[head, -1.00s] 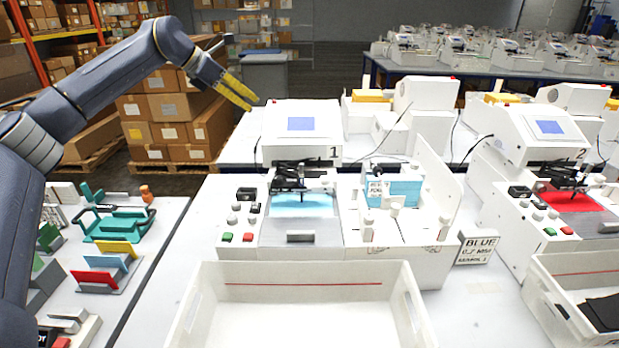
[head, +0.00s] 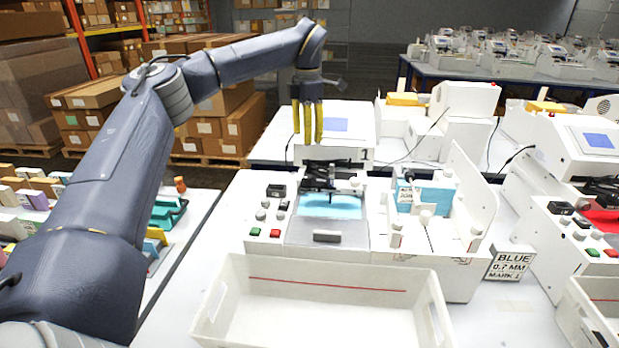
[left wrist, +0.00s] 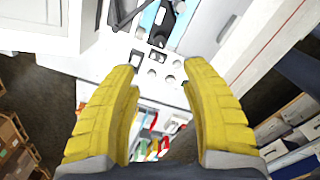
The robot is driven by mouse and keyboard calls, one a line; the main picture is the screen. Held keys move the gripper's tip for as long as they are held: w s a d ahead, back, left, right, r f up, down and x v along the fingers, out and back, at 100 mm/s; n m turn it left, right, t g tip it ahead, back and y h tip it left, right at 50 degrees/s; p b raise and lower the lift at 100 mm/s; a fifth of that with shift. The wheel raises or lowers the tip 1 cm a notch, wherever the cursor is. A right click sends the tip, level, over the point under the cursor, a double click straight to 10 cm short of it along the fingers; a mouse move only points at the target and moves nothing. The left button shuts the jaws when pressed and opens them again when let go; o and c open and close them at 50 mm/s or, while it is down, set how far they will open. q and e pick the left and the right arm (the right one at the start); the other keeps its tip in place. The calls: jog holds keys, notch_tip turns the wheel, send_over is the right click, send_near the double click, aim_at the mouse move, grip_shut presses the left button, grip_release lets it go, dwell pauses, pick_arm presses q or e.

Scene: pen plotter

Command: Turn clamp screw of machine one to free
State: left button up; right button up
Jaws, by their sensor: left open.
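Machine one (head: 330,200) is the white plotter in the middle of the head view, with a blue sheet (head: 330,206) on its bed and a dark pen carriage (head: 332,177) above the sheet. The clamp screw is too small to make out for certain among the dark carriage parts. My left gripper (head: 308,142) points down with yellow fingers, above and behind the carriage, in front of the screen housing. It is open and empty, touching nothing that I can see. In the left wrist view the fingers (left wrist: 165,100) stand wide apart over the machine's button panel (left wrist: 155,65). My right gripper is not in view.
A white bin (head: 325,310) stands in front of machine one. A second plotter (head: 570,205) stands farther right. The left table holds coloured items (head: 165,213).

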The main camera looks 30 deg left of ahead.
aim_at(307, 177)
pick_arm(q)
notch_tip(307, 177, down, 14)
jog(key=shift+f, duration=0.1)
dwell(0.5)
jog(key=shift+c, duration=0.4)
grip_shut()
